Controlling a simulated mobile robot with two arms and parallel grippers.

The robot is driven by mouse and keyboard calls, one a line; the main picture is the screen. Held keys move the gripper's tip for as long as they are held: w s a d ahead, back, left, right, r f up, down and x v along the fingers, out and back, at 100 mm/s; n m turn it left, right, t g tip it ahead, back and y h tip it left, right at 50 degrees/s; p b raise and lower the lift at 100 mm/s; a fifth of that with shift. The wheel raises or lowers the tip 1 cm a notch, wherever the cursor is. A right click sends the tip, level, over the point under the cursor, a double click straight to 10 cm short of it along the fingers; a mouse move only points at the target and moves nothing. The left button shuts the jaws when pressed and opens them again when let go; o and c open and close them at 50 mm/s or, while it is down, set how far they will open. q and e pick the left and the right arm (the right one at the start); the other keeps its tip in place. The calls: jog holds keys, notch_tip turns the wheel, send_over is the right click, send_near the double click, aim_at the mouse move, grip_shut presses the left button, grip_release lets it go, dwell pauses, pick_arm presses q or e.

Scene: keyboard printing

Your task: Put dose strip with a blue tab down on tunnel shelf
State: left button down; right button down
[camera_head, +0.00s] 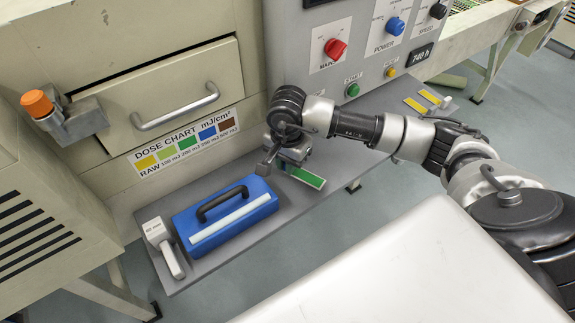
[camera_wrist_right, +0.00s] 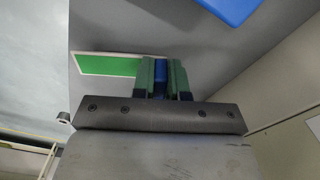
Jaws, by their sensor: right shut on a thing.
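The dose strip (camera_head: 306,177) is a flat green strip with a pale border. In the wrist view its green part (camera_wrist_right: 105,65) sticks out to the left of the jaws, and its blue tab (camera_wrist_right: 160,68) lies between the fingers. My right gripper (camera_head: 268,165) is shut on the tab; its fingers (camera_wrist_right: 163,78) also show in the wrist view. The strip is over the grey tunnel shelf (camera_head: 300,199), close to its surface; I cannot tell whether it touches. The arm partly hides the strip. My left gripper is not in view.
A blue case (camera_head: 208,232) with a black handle stands on the shelf left of the gripper. A white handheld device (camera_head: 165,250) lies beyond it. Yellow strips (camera_head: 415,105) lie at the shelf's right end. A control panel (camera_head: 350,50) rises behind.

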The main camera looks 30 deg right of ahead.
jog(key=shift+f, duration=0.85)
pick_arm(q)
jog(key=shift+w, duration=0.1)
pick_arm(e)
jog(key=shift+f, duration=0.1)
jog(key=c, duration=1.1)
grip_release()
jog(key=shift+c, duration=0.2)
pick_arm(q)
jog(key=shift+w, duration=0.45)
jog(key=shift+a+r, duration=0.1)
